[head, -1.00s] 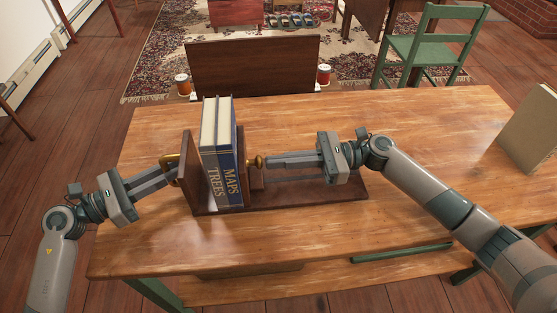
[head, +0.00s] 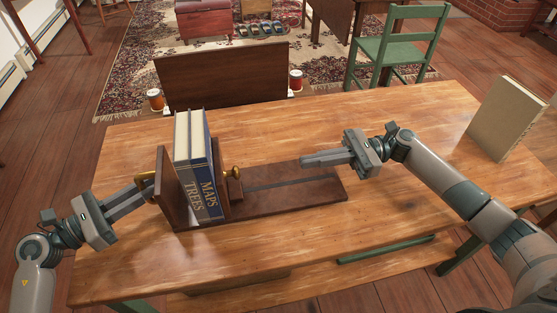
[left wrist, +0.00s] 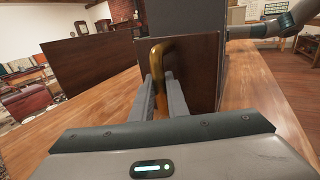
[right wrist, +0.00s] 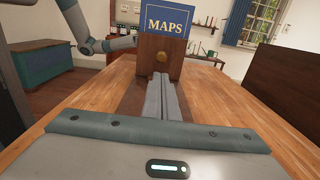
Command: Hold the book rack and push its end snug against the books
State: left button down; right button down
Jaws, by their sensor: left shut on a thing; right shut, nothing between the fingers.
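The dark wooden book rack (head: 300,194) lies on the table with two upright blue books (head: 202,180), MAPS and TREES, between its ends. My left gripper (head: 147,189) is shut on the brass handle (left wrist: 157,62) of the rack's left end.
A large tan book (head: 507,118) stands on the table at the right. A dark wooden panel (head: 225,75) and two orange-red jars (head: 296,80) are beyond the table's far edge. The tabletop (head: 400,240) in front of the rack is clear.

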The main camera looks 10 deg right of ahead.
jog(key=shift+d, duration=0.1)
dwell(0.6)
send_near(236, 175)
jog(key=a, duration=0.1)
jog(key=a+f, duration=0.1)
jog(key=a, duration=0.1)
jog(key=w+a, duration=0.1)
jog(key=a, duration=0.1)
jog(key=shift+a+f, duration=0.15)
jog(key=shift+a, duration=0.1)
dwell(0.3)
jog(key=a, duration=0.4)
jog(key=shift+a, duration=0.35)
jog(key=shift+d, duration=0.1)
jog(key=d, duration=1.4)
